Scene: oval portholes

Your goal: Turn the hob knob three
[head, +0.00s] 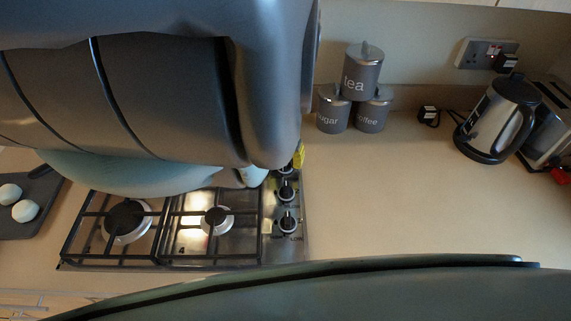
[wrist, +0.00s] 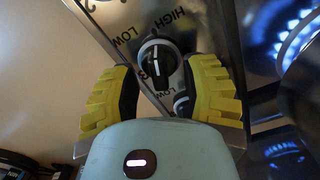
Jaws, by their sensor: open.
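In the wrist view a black hob knob (wrist: 157,62) with a pale pointer line sits on the steel panel between my open fingers, near printed HIGH and LOW marks. My gripper (wrist: 160,75) has two yellow ribbed fingers, one on each side of this knob; I cannot tell whether they touch it. A second knob (wrist: 182,105) is partly hidden by my gripper. In the head view two knobs show, the nearer one (head: 288,222) and one behind it (head: 287,190). My gripper's yellow finger (head: 299,155) is beyond them. I cannot tell which knob is number three.
Blue flames (wrist: 300,35) burn right of the knob in the wrist view. The hob (head: 190,260) has black pan supports; my arm hides its far part. Tea, sugar and coffee canisters (head: 362,75) and a kettle (head: 498,120) stand behind. The counter (head: 390,200) right of the hob is clear.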

